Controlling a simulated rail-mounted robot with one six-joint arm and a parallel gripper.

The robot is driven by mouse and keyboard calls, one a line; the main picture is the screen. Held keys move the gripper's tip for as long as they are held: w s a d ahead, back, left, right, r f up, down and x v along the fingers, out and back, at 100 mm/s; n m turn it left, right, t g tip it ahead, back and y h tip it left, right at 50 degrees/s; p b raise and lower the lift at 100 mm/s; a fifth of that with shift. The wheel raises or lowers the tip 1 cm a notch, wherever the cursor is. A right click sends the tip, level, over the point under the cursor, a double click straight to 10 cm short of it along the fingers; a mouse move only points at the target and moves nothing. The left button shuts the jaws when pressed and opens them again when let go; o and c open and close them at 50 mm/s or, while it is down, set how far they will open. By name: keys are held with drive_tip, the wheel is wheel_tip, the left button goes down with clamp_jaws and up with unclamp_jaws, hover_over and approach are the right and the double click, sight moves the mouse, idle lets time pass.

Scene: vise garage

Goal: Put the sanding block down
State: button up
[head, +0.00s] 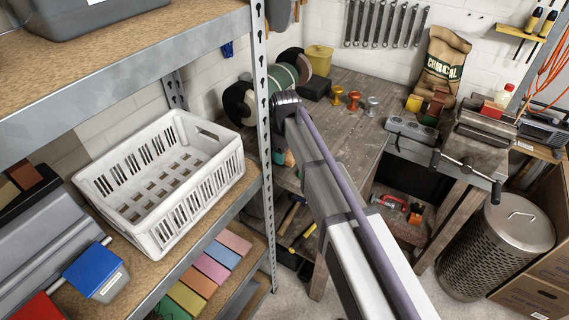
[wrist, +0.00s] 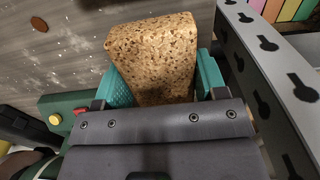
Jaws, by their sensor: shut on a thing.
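The sanding block (wrist: 152,58) is a brown, speckled, cork-like block in the wrist view. My gripper (wrist: 165,84) is shut on it, with a teal finger on each side. The block juts out beyond the fingers, above the grey wooden workbench (wrist: 62,70). I cannot tell whether it touches the bench top. In the head view my arm reaches to the left end of the workbench (head: 352,120). My gripper is mostly hidden there behind the arm and the shelf post, and the block cannot be made out.
A perforated metal shelf post (wrist: 268,62) stands close on the right in the wrist view. A green bench grinder (head: 285,78) is near the arm's end. Several small knobs (head: 354,99), a vise (head: 484,125) and a white crate (head: 165,228) on the shelf are around.

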wheel_tip(320, 180, down, 3)
drive_tip(key=shift+f+b, duration=0.1)
drive_tip(key=shift+b, duration=0.7)
drive_tip(key=shift+r, duration=0.35)
drive_tip(key=shift+f, duration=0.15)
drive_tip(key=o, duration=0.9)
drive_tip(key=shift+c, duration=0.2)
wheel_tip(320, 180, up, 12)
drive_tip(key=p, duration=1.2)
drive_tip(key=shift+r+p, duration=0.25)
drive_tip(key=shift+p, duration=0.1)
drive_tip(key=shift+f, duration=0.1)
